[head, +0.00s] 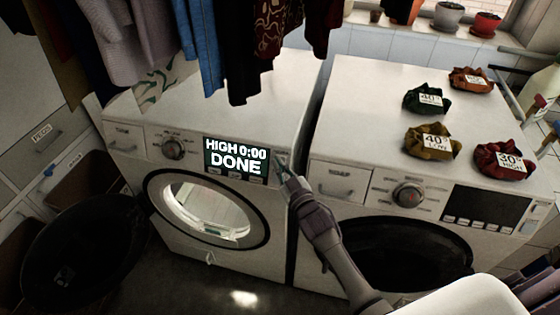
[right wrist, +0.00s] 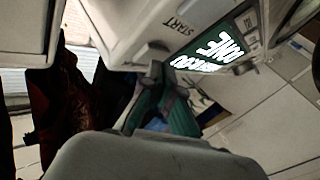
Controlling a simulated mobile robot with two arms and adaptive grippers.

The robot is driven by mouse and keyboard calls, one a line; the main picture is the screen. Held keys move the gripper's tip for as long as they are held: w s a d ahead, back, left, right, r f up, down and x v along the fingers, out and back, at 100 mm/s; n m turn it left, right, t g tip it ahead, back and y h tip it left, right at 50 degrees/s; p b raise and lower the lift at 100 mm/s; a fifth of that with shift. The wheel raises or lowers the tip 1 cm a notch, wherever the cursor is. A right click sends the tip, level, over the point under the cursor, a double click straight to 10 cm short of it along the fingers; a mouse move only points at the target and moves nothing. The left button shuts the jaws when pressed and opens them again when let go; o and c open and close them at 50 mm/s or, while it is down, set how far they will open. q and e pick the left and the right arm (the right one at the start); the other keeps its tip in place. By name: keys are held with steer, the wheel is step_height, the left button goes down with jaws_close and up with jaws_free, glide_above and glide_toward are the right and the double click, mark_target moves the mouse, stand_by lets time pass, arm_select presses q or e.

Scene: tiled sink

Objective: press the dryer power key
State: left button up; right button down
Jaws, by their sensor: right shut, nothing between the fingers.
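The left white machine (head: 285,100) has a lit display (head: 236,160) reading "HIGH 0:00 DONE", a round knob (head: 173,148) and small keys under the display. Its round door (head: 85,252) stands open to the left, showing a lit drum. My right gripper (head: 279,164) is shut and empty at the right end of this panel, just right of the display. In the right wrist view, the fingertips (right wrist: 156,74) are close to the panel near the word "START" (right wrist: 175,24). They partly hide the panel there, and I cannot tell whether they touch a key. My left gripper is out of view.
A second white machine (head: 350,90) stands to the right, with a dark display (head: 486,208) and several labelled scrunchies on top. Clothes (head: 200,45) hang over the left machine. Drawers and a dark basket are at the left. Potted plants stand on the sill.

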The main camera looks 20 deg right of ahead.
steer(key=shift+w+d, duration=0.1)
steer(key=shift+w, duration=0.1)
stand_by(0.4)
steer(key=shift+s+a+r+p, duration=0.15)
steer(key=shift+s+a+p, duration=0.2)
steer(key=shift+s, duration=0.1)
steer(key=s+a+r+p, duration=0.2)
steer(key=s+a+p, duration=0.1)
steer(key=s, duration=0.1)
steer(key=shift+s, duration=0.4)
stand_by(0.3)
